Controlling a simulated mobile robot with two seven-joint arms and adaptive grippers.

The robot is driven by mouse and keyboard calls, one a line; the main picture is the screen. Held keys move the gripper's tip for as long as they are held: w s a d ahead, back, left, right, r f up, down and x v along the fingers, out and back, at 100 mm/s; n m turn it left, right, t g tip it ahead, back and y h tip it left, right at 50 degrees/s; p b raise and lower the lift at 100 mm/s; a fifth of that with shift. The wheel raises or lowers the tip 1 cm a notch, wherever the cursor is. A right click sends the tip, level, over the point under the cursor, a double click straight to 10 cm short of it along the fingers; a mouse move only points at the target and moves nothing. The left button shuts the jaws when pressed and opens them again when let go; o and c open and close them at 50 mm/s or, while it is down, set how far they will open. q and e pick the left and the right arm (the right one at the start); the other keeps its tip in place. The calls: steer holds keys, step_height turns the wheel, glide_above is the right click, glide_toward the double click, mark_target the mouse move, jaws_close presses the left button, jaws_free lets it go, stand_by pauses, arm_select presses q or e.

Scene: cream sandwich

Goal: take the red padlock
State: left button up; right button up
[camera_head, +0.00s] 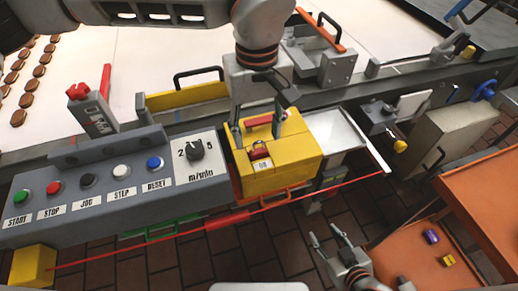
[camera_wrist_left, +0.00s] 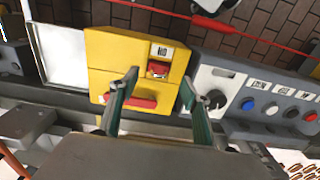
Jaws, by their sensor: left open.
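The red padlock (camera_head: 259,154) hangs on the front of a yellow box (camera_head: 300,150), just above a small white label. In the left wrist view, the padlock (camera_wrist_left: 158,69) shows between my fingertips, beyond them. My left gripper (camera_head: 258,128) is open above the box, its fingers spread to either side of a red handle on the box. I cannot tell whether they touch anything. My right gripper (camera_head: 325,232) is open and empty, low in the head view, apart from the box.
A grey control panel (camera_head: 110,222) with several buttons and a dial stands left of the box. A metal tray (camera_head: 338,130) lies right of it. A red cord (camera_head: 330,190) crosses in front. An orange surface (camera_head: 485,195) is at right.

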mark_target(259, 141)
arm_select(q)
steer(key=shift+d+f, duration=0.1)
steer(key=shift+f, duration=1.75)
steer(key=c, duration=1.2)
steer(key=shift+c, duration=0.2)
steer(key=shift+r, duration=0.1)
